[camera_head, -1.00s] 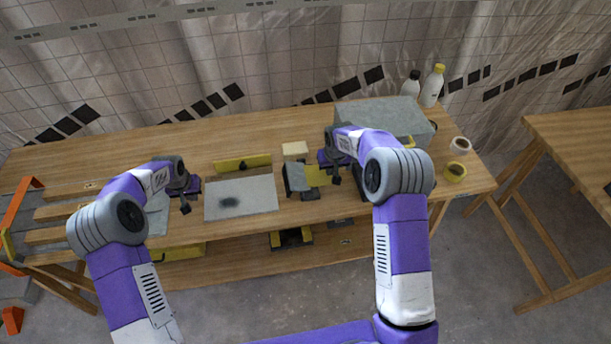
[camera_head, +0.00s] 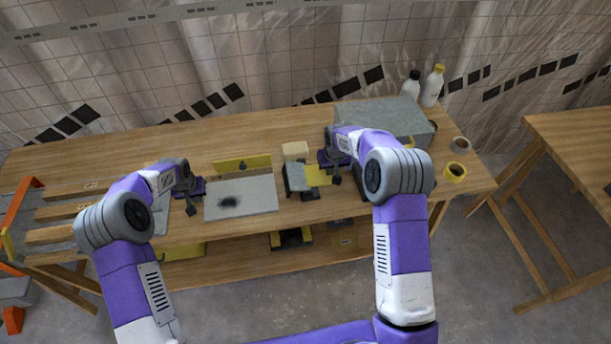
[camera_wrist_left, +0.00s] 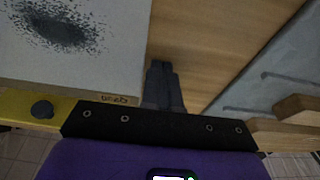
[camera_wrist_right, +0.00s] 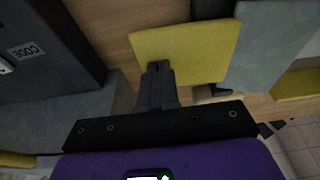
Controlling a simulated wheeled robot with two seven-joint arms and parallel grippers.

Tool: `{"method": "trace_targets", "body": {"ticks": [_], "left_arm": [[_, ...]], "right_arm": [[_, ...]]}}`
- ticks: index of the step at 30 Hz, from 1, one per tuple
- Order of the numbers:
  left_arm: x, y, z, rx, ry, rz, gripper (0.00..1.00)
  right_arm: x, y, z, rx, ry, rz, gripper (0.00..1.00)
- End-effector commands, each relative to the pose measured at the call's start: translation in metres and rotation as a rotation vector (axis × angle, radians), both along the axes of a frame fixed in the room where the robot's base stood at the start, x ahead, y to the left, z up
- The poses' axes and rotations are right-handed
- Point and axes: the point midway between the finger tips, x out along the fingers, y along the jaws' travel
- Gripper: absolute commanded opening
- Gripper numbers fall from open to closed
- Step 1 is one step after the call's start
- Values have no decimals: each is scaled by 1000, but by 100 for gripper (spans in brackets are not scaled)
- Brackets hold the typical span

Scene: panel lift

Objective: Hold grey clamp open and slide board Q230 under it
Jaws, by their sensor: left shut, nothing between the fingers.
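Board Q230 (camera_head: 250,193), pale grey with a dark speckled patch, lies flat on the bench; its edge label reads in the left wrist view (camera_wrist_left: 65,70). My left gripper (camera_head: 191,211) is shut and empty just beside the board's left edge; its fingertips (camera_wrist_left: 161,66) show over bare wood. The likely grey clamp (camera_head: 297,177), a small tilted grey plate, stands right of the board with a yellow plate (camera_head: 318,175) beside it. My right gripper (camera_head: 336,181) looks shut, its fingertips (camera_wrist_right: 158,67) in front of the yellow plate (camera_wrist_right: 190,48). I cannot tell whether they touch it.
A yellow strip (camera_head: 242,163) with a dark knob stands along the board's back edge. A cream block (camera_head: 295,150) is behind the clamp. A large grey box (camera_head: 395,118) fills the back right. Wooden strips (camera_head: 62,215) lie at the left. Bare bench separates board and clamp.

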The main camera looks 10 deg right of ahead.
Motion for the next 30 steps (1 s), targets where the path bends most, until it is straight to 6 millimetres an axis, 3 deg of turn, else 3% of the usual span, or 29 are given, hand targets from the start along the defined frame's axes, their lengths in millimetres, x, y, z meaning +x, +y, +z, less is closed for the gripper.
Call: {"method": "trace_targets", "body": {"ticks": [30], "left_arm": [[0,-32,0,0,1,-2,0]], "right_arm": [[-2,-1,-4,-2,10,-1,0]]}}
